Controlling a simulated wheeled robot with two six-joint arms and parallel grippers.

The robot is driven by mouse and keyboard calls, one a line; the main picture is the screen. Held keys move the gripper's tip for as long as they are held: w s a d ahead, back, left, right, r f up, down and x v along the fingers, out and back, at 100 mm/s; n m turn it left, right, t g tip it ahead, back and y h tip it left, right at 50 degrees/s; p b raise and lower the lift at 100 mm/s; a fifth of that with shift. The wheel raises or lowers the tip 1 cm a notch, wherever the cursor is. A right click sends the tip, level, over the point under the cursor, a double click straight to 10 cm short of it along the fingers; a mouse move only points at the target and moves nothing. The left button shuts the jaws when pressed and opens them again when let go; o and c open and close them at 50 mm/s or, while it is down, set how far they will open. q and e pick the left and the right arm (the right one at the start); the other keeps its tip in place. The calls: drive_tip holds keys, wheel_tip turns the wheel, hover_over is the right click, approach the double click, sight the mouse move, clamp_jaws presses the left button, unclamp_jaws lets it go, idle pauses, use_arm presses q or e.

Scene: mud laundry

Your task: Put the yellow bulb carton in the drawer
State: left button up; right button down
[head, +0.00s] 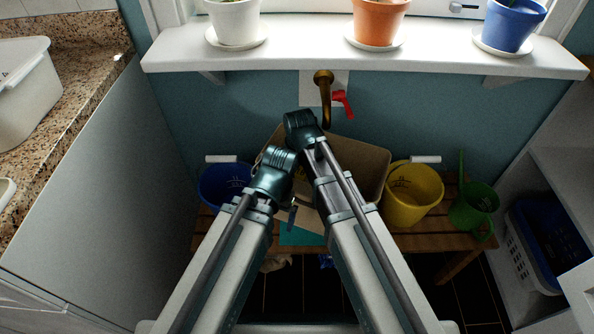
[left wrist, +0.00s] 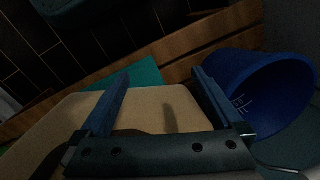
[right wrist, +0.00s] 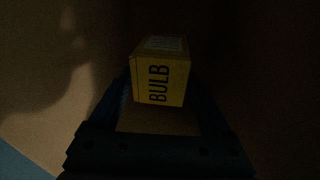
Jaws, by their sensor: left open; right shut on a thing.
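The yellow bulb carton (right wrist: 160,80) shows in the right wrist view, marked BULB, between the fingers of my right gripper (right wrist: 165,105). That gripper is shut on it, inside the dim tan box. In the head view my right arm reaches into the tan box (head: 365,165) on the bench, and its wrist hides the fingers. My left gripper (left wrist: 160,85) is open and empty, over a tan panel (left wrist: 160,110) that seems to be part of the box. In the head view it is at the box's near side (head: 292,210). I cannot make out the drawer for certain.
The wooden bench (head: 425,242) also holds a blue bucket (head: 222,185), a yellow bucket (head: 413,195) and a green watering can (head: 474,208). A tap with a red handle (head: 342,102) hangs above the box. A sill (head: 300,57) with pots lies above. A grey cabinet (head: 110,170) stands left.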

wheel_tip(320, 180, up, 5)
drive_tip(key=p, duration=0.4)
use_arm(q)
wheel_tip(320, 180, up, 5)
drive_tip(key=shift+d+r, duration=0.1)
drive_tip(key=shift+c, duration=0.2)
